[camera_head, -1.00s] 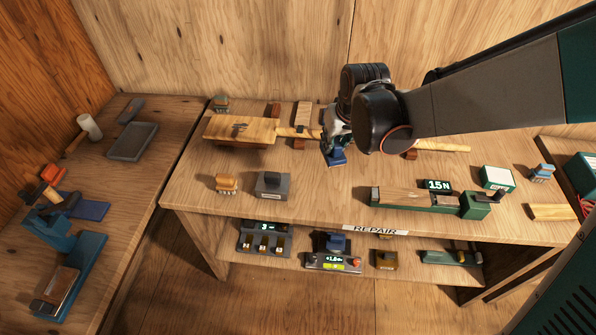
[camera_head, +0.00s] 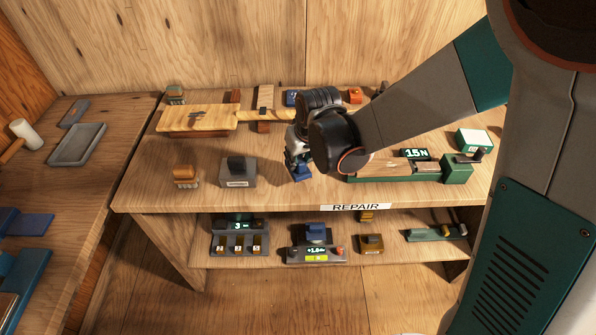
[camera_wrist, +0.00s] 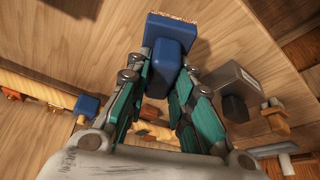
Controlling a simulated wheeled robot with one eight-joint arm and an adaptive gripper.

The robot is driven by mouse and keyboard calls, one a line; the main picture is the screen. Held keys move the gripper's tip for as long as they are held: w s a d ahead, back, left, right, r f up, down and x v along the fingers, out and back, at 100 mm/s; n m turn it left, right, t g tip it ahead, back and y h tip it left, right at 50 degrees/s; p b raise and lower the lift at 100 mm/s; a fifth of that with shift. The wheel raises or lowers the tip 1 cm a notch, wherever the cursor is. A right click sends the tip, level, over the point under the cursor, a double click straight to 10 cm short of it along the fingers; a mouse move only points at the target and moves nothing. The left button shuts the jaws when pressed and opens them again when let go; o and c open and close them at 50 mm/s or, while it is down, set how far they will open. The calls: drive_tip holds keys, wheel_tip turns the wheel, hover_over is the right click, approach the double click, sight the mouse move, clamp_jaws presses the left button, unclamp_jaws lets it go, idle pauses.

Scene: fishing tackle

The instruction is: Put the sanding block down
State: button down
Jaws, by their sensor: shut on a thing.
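The sanding block (camera_head: 301,173) is blue, with a raised grip and a tan, rough edge in the wrist view (camera_wrist: 176,25). My gripper (camera_head: 298,158) is shut on it; in the wrist view its fingers (camera_wrist: 170,66) stand on either side of the grip. The block is low over the front part of the repair bench (camera_head: 262,193), between a dark grey block (camera_head: 238,174) and a green fixture. I cannot tell whether it touches the bench top. My arm hides part of the bench behind it.
The green fixture with a wood piece (camera_head: 378,168) and "15N" display (camera_head: 415,153) stands right. An orange-brown brush-like block (camera_head: 185,175) sits left. A wooden paddle (camera_head: 196,119) lies behind, near another blue block (camera_head: 291,98). Bare bench shows before the grey block.

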sight(298, 168)
drive_tip(key=shift+f+b, duration=1.4)
drive_tip(key=shift+f, duration=0.7)
drive_tip(key=shift+f, duration=0.15)
drive_tip(key=c, duration=1.4)
unclamp_jaws()
drive_tip(key=shift+r, duration=0.3)
drive_tip(key=p+v, duration=0.8)
drive_tip(key=v, duration=0.3)
drive_tip(key=shift+s+r, duration=0.2)
drive_tip(key=shift+r, duration=0.1)
